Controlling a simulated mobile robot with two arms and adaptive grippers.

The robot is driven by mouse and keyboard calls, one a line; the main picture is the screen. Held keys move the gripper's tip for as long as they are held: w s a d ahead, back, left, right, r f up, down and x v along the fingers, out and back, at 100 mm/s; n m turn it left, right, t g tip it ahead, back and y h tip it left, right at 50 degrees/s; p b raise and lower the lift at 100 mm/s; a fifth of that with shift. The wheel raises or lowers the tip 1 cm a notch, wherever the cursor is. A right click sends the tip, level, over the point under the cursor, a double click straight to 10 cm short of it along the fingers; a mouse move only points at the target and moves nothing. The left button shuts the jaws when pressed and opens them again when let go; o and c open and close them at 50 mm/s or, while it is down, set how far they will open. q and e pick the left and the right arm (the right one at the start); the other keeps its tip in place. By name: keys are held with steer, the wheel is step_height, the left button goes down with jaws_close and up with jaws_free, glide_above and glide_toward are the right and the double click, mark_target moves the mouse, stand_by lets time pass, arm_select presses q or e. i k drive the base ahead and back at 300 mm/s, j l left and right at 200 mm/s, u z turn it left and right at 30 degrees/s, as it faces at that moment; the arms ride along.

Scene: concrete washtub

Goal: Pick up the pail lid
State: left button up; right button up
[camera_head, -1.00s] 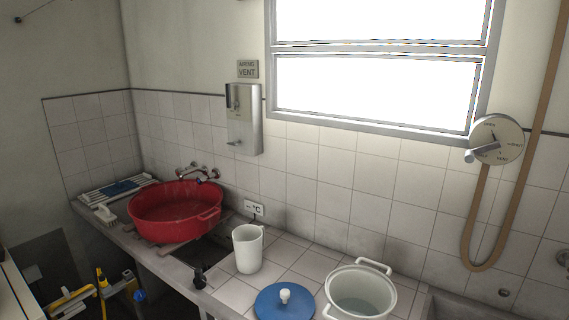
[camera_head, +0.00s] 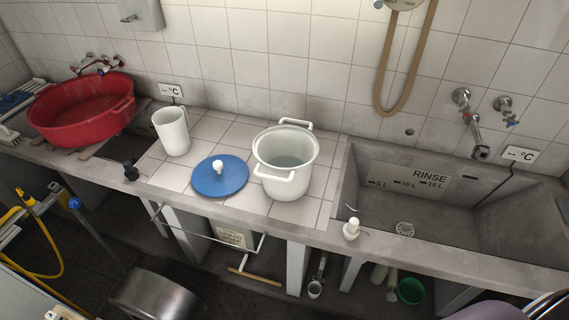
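The pail lid (camera_head: 236,181) is a flat blue disc with a white knob in its middle. It lies on the white tiled counter in the head view, left of centre. The white pail (camera_head: 273,178) stands open just to its right, with two handles and what looks like water inside. A white jug (camera_head: 173,133) stands behind and to the left of the lid. Nothing covers the lid. Neither of my grippers can be made out in the head view.
A red basin (camera_head: 80,123) sits at the left of the counter. A dark tap-like object (camera_head: 130,170) stands at the front edge. A concrete rinse sink (camera_head: 450,215) is on the right, with a white pump bottle (camera_head: 351,229) at its front rim. A rail (camera_head: 205,235) runs below the counter.

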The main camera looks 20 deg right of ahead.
mark_target(219, 175)
steer(key=i+j, duration=0.1)
steer(key=j, duration=1)
steer(key=i+j+u, duration=0.1)
steer(key=j, duration=0.45)
